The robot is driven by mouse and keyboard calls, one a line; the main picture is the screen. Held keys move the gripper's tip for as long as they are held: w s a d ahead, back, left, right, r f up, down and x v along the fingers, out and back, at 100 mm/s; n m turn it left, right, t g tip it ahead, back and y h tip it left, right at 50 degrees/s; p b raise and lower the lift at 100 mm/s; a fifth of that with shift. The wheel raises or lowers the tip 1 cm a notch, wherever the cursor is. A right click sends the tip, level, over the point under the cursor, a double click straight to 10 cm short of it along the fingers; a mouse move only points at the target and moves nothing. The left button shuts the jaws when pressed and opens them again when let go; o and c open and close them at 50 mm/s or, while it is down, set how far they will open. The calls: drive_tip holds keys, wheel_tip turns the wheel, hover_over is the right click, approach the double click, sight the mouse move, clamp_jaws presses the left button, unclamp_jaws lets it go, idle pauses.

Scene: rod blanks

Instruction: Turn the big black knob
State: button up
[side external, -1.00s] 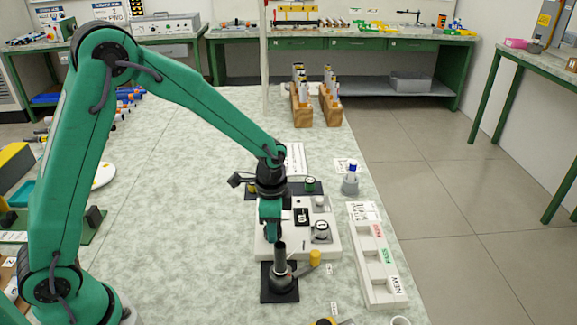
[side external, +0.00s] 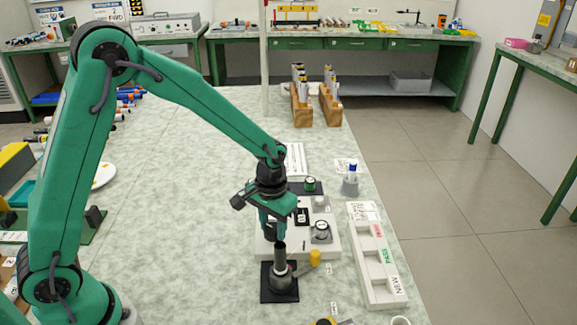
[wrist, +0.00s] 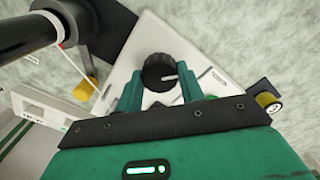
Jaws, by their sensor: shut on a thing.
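In the side view my gripper (side external: 276,232) reaches down over the white panel box (side external: 325,248), and the gripped knob is hidden there behind the gripper and the post.
A dark post on a black base (side external: 280,285), with a yellow-ended lever (side external: 314,257), stands close in front of my gripper. A round dial (side external: 321,231) sits beside it. A white labelled tray (side external: 364,282) lies to the right. The table left of the box is largely clear.

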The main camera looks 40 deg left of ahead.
sight(273, 227)
drive_tip(key=shift+n, duration=1.1)
drive_tip(key=o, duration=1)
drive_tip(key=shift+r, duration=0.1)
wheel_tip(273, 227, up, 7)
drive_tip(key=shift+f, duration=0.1)
drive_tip(key=shift+r, duration=0.45)
drive_tip(key=shift+r, duration=0.1)
